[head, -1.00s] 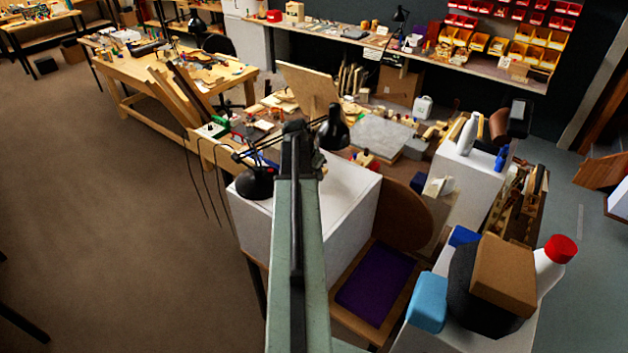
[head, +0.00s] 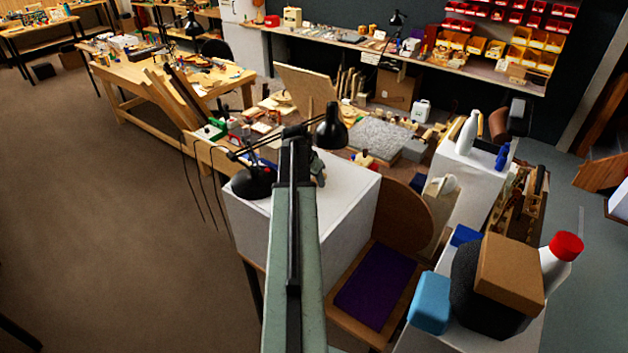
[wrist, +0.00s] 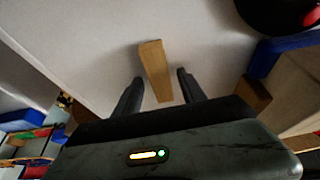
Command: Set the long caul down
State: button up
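The long caul (wrist: 155,70) is a light wooden bar in the wrist view, at the white top (wrist: 95,50) of a cabinet. Its near end lies between the two fingers of my gripper (wrist: 160,88). The fingers are apart, with a gap on each side of the bar, so my gripper is open around it and not clamped on it. In the head view my gripper (head: 318,172) is partly hidden behind my arm, over the white cabinet (head: 340,190). I cannot make out the caul there.
A black desk lamp (head: 252,182) stands on the cabinet's left, its head (head: 331,128) near my arm. A brown chair with a purple seat (head: 375,288) is at right. In the wrist view, blue and wooden blocks (wrist: 257,95) lie right of my gripper.

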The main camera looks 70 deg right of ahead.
jog(key=shift+r+p, duration=0.3)
jog(key=p+v, duration=0.7)
jog(key=shift+a+r, duration=0.1)
jog(key=shift+r, duration=0.15)
jog(key=shift+f, duration=0.15)
